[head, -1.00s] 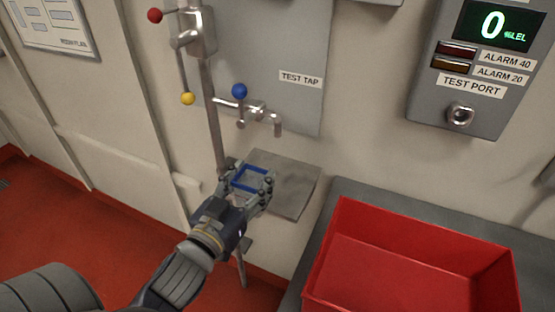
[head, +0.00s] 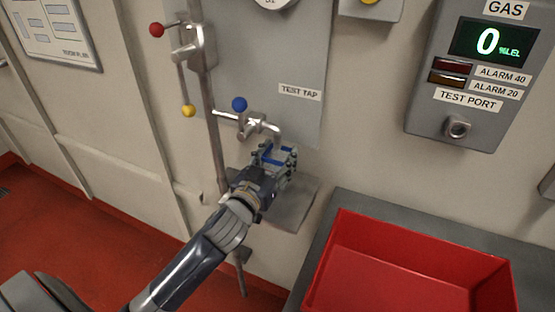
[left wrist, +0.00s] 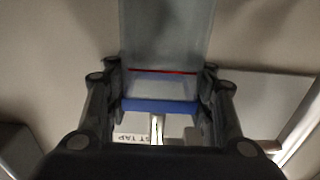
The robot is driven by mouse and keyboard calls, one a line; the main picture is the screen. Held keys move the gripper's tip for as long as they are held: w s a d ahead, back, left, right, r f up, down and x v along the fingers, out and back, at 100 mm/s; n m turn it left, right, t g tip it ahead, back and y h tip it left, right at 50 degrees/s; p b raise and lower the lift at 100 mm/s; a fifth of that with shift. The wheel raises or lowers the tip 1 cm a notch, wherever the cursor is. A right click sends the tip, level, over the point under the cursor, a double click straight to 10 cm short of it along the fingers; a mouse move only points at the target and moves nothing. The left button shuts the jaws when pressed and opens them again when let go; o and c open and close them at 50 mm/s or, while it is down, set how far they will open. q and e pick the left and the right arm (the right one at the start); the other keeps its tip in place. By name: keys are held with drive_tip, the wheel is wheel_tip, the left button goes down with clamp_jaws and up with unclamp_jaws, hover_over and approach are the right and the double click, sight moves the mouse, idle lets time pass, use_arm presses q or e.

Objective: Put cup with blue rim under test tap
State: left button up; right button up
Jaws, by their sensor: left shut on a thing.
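My left gripper (head: 274,166) is shut on the cup with the blue rim (head: 272,156) and holds it over the small grey shelf (head: 296,205), just below the spout of the test tap (head: 256,126). Fingers and wrist hide much of the cup in the head view. In the left wrist view the clear cup (left wrist: 160,86) with its blue rim and a red line sits between the two fingers (left wrist: 160,100). Part of the tap and its label show beyond the rim there. I cannot tell whether the cup touches the shelf. My right gripper is not in view.
A red bin (head: 410,268) stands on the grey bench (head: 385,212) at the lower right. A vertical pipe (head: 209,120) with red and yellow knobs runs left of the tap. A gas panel (head: 475,75) hangs at the upper right.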

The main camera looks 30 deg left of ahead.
use_arm(q)
drive_tip(key=shift+f, duration=0.7)
drive_tip(key=shift+s+r, duration=0.1)
drive_tip(key=shift+s, duration=0.1)
drive_tip(key=o, duration=1)
drive_tip(key=shift+c, duration=0.2)
